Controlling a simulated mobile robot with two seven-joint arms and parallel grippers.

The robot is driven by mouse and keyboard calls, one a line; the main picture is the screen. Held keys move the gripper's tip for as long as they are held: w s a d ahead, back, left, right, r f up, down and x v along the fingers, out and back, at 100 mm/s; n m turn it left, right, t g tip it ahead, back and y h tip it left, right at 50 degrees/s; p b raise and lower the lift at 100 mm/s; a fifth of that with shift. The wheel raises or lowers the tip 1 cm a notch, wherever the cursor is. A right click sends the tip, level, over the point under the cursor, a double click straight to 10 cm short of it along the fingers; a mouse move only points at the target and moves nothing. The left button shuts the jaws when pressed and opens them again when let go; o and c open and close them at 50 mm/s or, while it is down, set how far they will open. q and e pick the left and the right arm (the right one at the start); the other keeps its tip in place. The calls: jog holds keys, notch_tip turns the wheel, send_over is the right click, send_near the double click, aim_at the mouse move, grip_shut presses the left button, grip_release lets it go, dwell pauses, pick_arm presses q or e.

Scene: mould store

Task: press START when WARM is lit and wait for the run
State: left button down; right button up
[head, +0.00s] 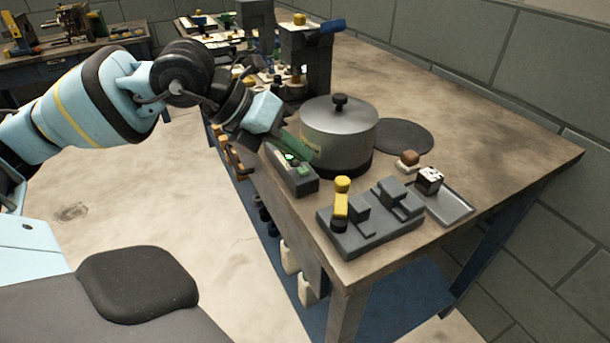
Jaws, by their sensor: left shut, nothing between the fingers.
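A small dark control box (293,172) sits at the table's left edge, beside the metal pot (340,132). A bright green spot, lit or a button, shows on its top, with small pale marks. The lettering is too small to read, so I cannot tell which part is START or WARM. My left gripper (281,138) is shut and empty, pointing down just above the far end of the box. I cannot tell whether its fingertips touch the box. The pot has a lid with a black knob and stands on a dark base. My right gripper is not in view.
A grey block fixture with a yellow-topped handle (370,222) stands at the near corner. A small tray (452,207) and a dark round disc (404,137) lie to the right. A dark press-like machine (305,60) stands behind the pot. The table's back right is clear.

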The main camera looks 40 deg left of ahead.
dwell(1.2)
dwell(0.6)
pick_arm(q)
jog(key=shift+f, duration=0.1)
jog(key=shift+f+b, duration=0.35)
jog(key=shift+b, duration=0.05)
dwell(0.5)
jog(key=shift+f+b, duration=0.45)
jog(key=shift+f, duration=0.05)
dwell(0.6)
jog(key=shift+r+p, duration=0.8)
jog(key=shift+r, duration=0.15)
